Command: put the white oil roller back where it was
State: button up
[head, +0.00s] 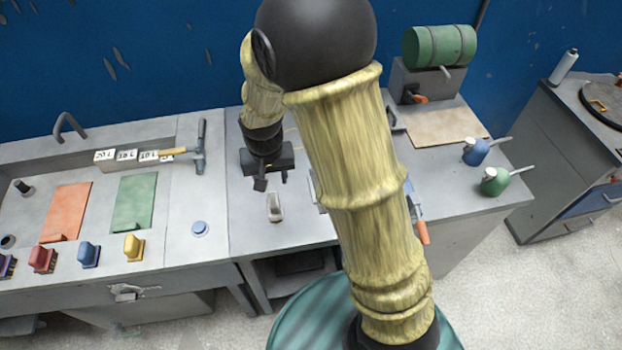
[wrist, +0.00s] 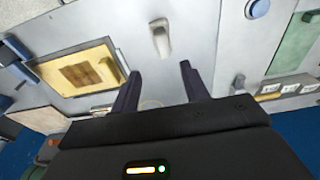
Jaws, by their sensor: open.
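A small whitish, elongated object with a grey part (head: 275,207) lies on the bare grey bench top near its front edge. It also shows in the wrist view (wrist: 160,38), ahead of the gap between my fingers and apart from them. A white cylinder with a dark tip (head: 563,67) is on the cabinet at the far right. I cannot tell for certain which of these is the white oil roller. My gripper (head: 262,183) is above the bench, behind the small whitish object. Its two fingers are open and empty in the wrist view (wrist: 157,82).
A hammer (head: 198,150) and numbered white blocks (head: 104,157) are left of my gripper. A blue round button (head: 200,228) sits nearby. A framed panel (wrist: 80,68) shows in the wrist view. Blue (head: 475,151) and green (head: 494,180) oil cans stand right. My arm hides the bench middle.

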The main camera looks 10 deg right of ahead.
jog(key=s+d+r+t, duration=0.1)
jog(key=s+d+r, duration=0.5)
jog(key=s+d, duration=0.4)
jog(key=d, duration=0.3)
jog(key=shift+s+d+r, duration=0.15)
jog(key=shift+s+r, duration=0.05)
jog(key=shift+s, duration=0.15)
jog(key=shift+c, duration=0.3)
